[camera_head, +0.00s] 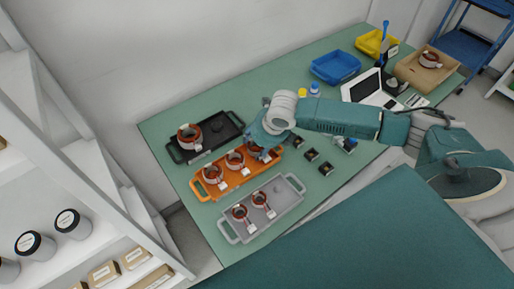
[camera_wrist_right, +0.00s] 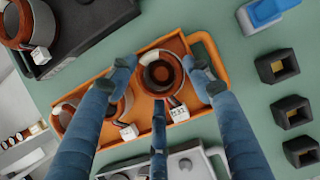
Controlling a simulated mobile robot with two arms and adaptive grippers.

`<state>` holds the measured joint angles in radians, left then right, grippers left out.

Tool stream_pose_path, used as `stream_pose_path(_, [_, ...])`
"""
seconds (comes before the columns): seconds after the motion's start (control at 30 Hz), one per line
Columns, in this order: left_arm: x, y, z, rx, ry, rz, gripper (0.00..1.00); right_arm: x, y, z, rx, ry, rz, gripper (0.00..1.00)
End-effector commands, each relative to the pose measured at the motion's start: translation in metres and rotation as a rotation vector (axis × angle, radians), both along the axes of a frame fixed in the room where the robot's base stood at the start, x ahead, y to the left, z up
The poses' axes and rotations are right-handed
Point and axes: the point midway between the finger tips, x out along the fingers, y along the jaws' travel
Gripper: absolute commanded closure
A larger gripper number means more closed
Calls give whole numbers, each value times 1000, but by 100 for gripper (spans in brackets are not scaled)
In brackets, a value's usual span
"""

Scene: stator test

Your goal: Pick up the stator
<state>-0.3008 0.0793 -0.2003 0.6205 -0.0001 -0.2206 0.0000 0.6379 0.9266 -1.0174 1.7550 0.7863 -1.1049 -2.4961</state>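Copper-and-white stators sit on trays on the green table. In the head view, the orange tray (camera_head: 222,187) holds a stator (camera_head: 212,174) at its left end, another (camera_head: 235,160) in its middle, and one at its right end mostly hidden by my right gripper (camera_head: 262,145). In the right wrist view, my right gripper (camera_wrist_right: 158,72) is open above the orange tray (camera_wrist_right: 207,50). Its blue fingers are spread around a right-end stator (camera_wrist_right: 160,75) with a white tag, with gaps between them. Whether any finger touches it is unclear. My left gripper is not in view.
A black tray (camera_head: 222,133) with one stator (camera_head: 189,134) lies behind; a grey tray (camera_head: 275,208) with two stators lies in front. Small black blocks (camera_head: 312,155) stand right of the orange tray. A blue bin (camera_head: 335,67) and yellow bin (camera_head: 375,43) stand farther back.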

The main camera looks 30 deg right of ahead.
Motion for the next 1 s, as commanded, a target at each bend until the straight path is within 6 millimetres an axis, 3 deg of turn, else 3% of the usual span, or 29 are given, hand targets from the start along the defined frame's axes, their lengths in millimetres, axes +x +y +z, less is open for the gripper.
stream_pose_path(0.03, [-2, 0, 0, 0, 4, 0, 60, 0, -1, 0, -1, 1, 0, 70])
stream_pose_path(0.13, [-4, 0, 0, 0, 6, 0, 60, 0, -1, 0, -2, 1, -1, 88])
stream_pose_path(0.57, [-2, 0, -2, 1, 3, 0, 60, 2, -1, 12, 0, -4, -1, 89])
stream_pose_path(0.77, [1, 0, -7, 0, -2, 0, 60, 3, -1, 44, -1, -8, -1, 89])
stream_pose_path(1.0, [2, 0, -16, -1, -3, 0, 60, 3, 0, 106, 1, -9, -1, 89])
